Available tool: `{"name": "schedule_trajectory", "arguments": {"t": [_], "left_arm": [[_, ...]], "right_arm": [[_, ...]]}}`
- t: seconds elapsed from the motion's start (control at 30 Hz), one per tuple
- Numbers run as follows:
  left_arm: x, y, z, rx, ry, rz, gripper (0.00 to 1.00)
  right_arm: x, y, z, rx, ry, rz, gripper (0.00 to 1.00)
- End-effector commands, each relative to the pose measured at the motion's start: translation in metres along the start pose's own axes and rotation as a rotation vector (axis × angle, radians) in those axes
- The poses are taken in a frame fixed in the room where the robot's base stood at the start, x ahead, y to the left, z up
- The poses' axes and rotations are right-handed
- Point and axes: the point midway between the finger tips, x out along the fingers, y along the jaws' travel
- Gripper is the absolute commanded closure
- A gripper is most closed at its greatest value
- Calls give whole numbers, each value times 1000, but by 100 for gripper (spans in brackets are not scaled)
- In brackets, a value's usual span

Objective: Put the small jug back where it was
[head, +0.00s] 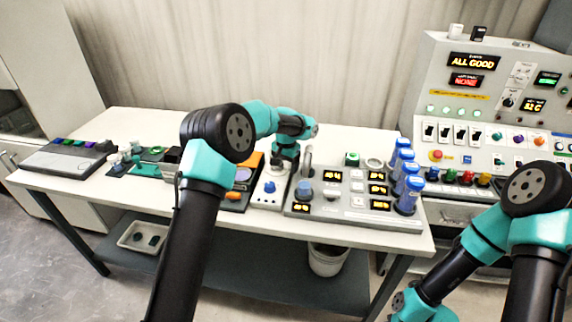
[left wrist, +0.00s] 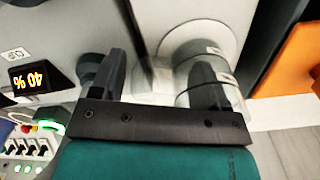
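My left gripper (left wrist: 160,85) shows close up in the left wrist view, its two dark fingers wide apart. A clear cylinder with pale bands, seemingly the small jug (left wrist: 238,92), is at the right finger, which shows through or in front of its wall. A pale piece lies between the fingers; I cannot tell whether it is part of the jug. No firm grip shows. In the head view my left gripper (head: 286,152) points down at the table's middle, behind my left arm, and the jug cannot be made out.
A grey console (head: 340,203) with amber displays and blue-capped cylinders (head: 407,193) stands right of my left gripper. An orange-topped unit (head: 240,182) stands to its left. A tall control panel (head: 490,110) is at the right. The table's back edge strip (head: 345,140) is bare.

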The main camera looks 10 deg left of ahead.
Motion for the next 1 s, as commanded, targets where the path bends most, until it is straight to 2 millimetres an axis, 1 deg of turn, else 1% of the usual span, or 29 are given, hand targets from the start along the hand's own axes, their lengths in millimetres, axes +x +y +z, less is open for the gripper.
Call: {"name": "schedule_trajectory", "arguments": {"t": [0.03,0.1,0.37,0.53,0.67,1.0], "left_arm": [[0,0,0,0,0,0,26],[0,0,0,0,0,0,22],[-1,0,0,0,0,0,22],[-12,0,0,0,1,0,22],[-30,0,0,-1,3,0,22],[-94,0,-1,0,3,0,22]], "right_arm": [[0,0,0,0,0,0,57],[0,0,0,0,0,0,57],[0,0,0,0,0,0,57],[0,0,0,0,0,0,57],[0,0,0,0,0,0,57],[0,0,0,0,0,0,57]]}}
